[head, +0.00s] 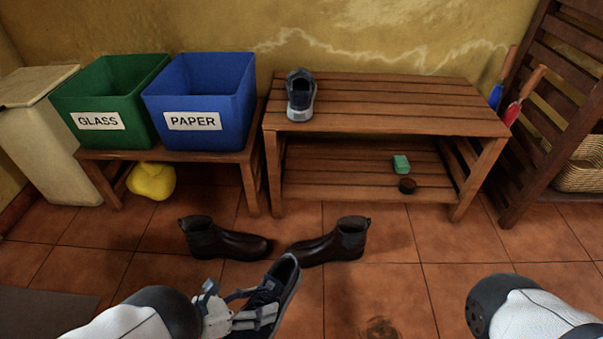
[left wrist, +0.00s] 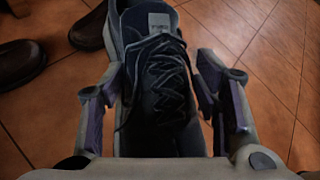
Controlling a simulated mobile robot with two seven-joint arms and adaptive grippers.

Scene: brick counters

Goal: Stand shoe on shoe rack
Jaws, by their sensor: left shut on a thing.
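My left gripper (head: 240,312) is shut on a dark sneaker (head: 279,285) with a pale sole, held in front of the boots. In the left wrist view the fingers (left wrist: 165,95) sit on both sides of the sneaker (left wrist: 160,60), with its black laces facing the camera. A second, matching sneaker (head: 300,97) stands on the left end of the wooden shoe rack's top shelf (head: 400,105), heel toward me. The rack's lower shelf (head: 335,178) holds a green block and a small dark round thing. My right gripper is out of view; only part of that arm shows.
A green bin (head: 108,100) and a blue bin (head: 203,95) stand on a bench at left, a yellow thing (head: 151,181) below. The top shelf is clear right of its sneaker.

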